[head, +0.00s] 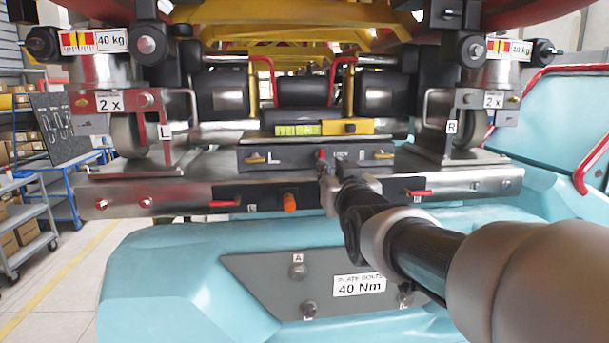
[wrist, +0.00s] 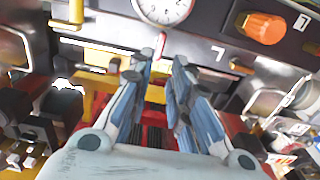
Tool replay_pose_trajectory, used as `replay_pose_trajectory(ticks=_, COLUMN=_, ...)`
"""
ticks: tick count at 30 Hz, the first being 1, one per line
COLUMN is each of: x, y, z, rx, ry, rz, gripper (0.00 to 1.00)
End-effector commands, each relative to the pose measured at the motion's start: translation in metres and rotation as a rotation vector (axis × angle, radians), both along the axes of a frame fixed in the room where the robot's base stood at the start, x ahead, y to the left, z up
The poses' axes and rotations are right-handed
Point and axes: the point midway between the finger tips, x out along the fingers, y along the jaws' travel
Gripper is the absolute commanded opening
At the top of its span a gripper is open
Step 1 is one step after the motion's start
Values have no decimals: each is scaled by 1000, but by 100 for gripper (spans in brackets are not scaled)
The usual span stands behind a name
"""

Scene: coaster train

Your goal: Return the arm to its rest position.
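My arm reaches in from the lower right of the head view. My gripper (head: 325,174) is at the front of the grey panel marked LOCK (head: 345,157), just below a small red lever (head: 321,153). In the wrist view my gripper (wrist: 161,64) has its two fingers apart with a gap between them, and nothing is held. A red lever (wrist: 160,43) stands just beyond the fingertips; I cannot tell if they touch. The arm is stretched out over the turquoise body.
An orange knob (head: 290,202) and red handles (head: 224,204) line the metal bar near my gripper. Below is a bolted plate marked 40 Nm (head: 250,275). A grey shelf cart (head: 22,222) stands at left beside clear floor. The wrist view shows a round dial (wrist: 163,8).

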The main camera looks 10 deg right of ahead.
Motion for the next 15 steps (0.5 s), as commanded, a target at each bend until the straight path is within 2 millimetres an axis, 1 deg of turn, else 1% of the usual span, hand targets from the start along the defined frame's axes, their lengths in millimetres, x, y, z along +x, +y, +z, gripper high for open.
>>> replay_pose_trajectory(ticks=1, x=-7, y=0, z=1, rx=0, ry=-1, rz=0, gripper=18)
replay_pose_trajectory(ticks=3, x=-14, y=0, z=1, rx=0, ry=-1, rz=0, gripper=18)
replay_pose_trajectory(ticks=6, x=-18, y=0, z=0, rx=0, ry=0, rz=0, gripper=18)
replay_pose_trajectory(ticks=15, x=-19, y=0, z=0, rx=0, ry=1, rz=0, gripper=18)
